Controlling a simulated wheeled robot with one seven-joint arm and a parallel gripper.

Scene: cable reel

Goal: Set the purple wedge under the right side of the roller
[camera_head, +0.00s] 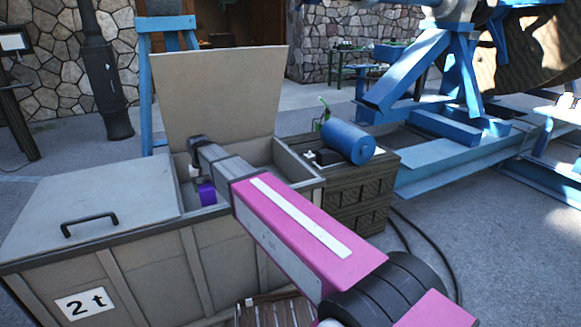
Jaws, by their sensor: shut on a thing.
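My gripper (196,178) is at the end of my pink and grey arm, over the open compartment of the grey chest. It is shut on the purple wedge (208,194), which shows as a small purple block at the compartment's opening. Part of the wedge and most of the fingers are hidden. I cannot be sure which thing is the roller. A large round reel (545,50) stands in a blue frame at the top right, cut off by the picture's edge. A blue cylinder (348,141) lies on a dark wooden crate, right of my gripper.
The chest (90,207) has a closed lid half with a handle on the left and a raised lid panel (222,95) behind my gripper. The wooden crate (358,190) stands against its right side. Blue beams (450,165) lie beyond. Floor (480,250) is clear at right, except a black cable.

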